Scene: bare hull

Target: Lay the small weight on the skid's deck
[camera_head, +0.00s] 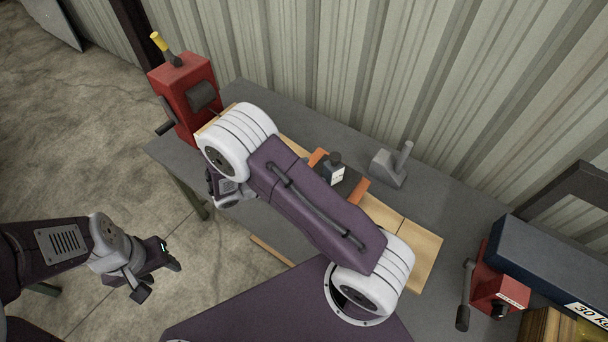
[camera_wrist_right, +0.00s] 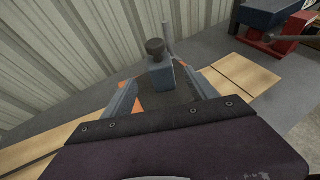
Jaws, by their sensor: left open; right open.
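The small weight (camera_head: 334,168), a dark grey block with a black knob and a pale label, stands upright, apparently on the skid's dark deck (camera_head: 348,183). The skid has orange ends and sits on a wooden track. In the right wrist view the weight (camera_wrist_right: 164,74) is near the tips of my open right gripper (camera_wrist_right: 166,78), with the deck (camera_wrist_right: 178,97) between the fingers. I see no finger pressing on it. In the head view my right arm hides those fingers and part of the skid. My left gripper (camera_head: 158,268) is open and empty, off the table at left.
A grey block with an upright handle (camera_head: 388,168) stands behind the track. A red winch (camera_head: 187,95) is at the table's left end. A red device (camera_head: 497,285) and a dark blue 30 kg block (camera_head: 550,262) are at right. A corrugated wall rises behind.

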